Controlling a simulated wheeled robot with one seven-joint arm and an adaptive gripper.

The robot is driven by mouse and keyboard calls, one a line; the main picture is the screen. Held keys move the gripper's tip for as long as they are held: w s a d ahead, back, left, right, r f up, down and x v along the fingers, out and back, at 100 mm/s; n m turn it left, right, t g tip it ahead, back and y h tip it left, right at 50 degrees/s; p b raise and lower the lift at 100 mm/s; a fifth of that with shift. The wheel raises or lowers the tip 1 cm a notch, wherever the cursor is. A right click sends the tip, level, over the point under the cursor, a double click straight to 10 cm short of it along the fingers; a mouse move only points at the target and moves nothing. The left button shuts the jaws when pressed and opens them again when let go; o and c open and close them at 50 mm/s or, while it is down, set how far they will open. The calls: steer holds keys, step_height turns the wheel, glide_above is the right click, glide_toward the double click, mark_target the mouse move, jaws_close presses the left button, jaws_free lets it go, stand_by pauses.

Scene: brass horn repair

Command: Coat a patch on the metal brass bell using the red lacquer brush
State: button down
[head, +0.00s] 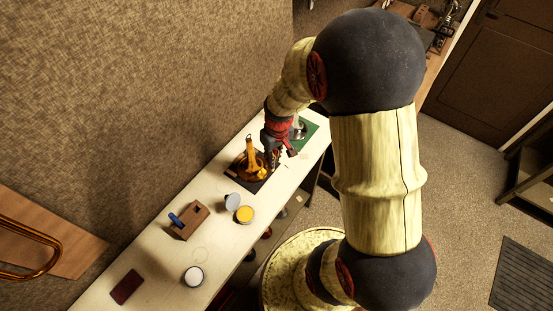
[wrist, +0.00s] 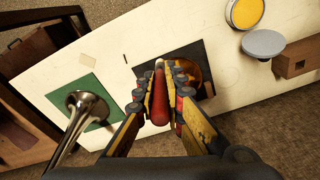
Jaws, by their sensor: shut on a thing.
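My gripper (wrist: 159,75) is shut on the red lacquer brush (wrist: 158,108), whose red handle lies between the fingers. A pale end of the brush shows near the fingertips. The metal brass bell (head: 250,160) stands on a dark mat (wrist: 147,70) on the long white bench. In the wrist view the bell (wrist: 195,72) is partly hidden behind the right finger. In the head view my gripper (head: 273,152) is close to the bell's right side. I cannot tell whether the brush touches the bell.
A tin of yellow lacquer (head: 245,214) and a grey lid (head: 232,201) are nearer on the bench, with a wooden block (head: 190,220) holding a blue-handled tool. A white-topped tin (head: 193,276) and dark red pad (head: 126,287) lie nearer still. A silver horn (wrist: 88,105) stands on a green mat (wrist: 68,98).

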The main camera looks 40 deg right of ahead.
steer(key=shift+w+a+f+b, duration=0.25)
steer(key=shift+w+f+b, duration=0.3)
steer(key=shift+w+f, duration=0.3)
steer(key=shift+w+a+f+b, duration=0.25)
steer(key=shift+w+f+b, duration=0.35)
steer(key=shift+f, duration=0.35)
steer(key=shift+w+a+f+b, duration=0.15)
steer(key=shift+w+f+b, duration=0.2)
steer(key=shift+f, duration=0.2)
steer(key=shift+s+a, duration=0.65)
steer(key=shift+a, duration=1.25)
steer(key=d, duration=0.2)
steer(key=w+d, duration=0.1)
steer(key=d, duration=0.1)
steer(key=shift+w, duration=0.2)
steer(key=shift+s+d+r+p, duration=0.2)
steer(key=shift+s+r+p, duration=0.4)
steer(key=shift+r, duration=0.2)
steer(key=shift+s+d+r+p, duration=0.15)
steer(key=shift+s+r+p, duration=0.4)
steer(key=shift+r, duration=0.2)
steer(key=shift+s+d+r+p, duration=0.2)
steer(key=shift+s+r+p, duration=0.3)
steer(key=shift+s+r, duration=0.25)
steer(key=shift+w, duration=0.1)
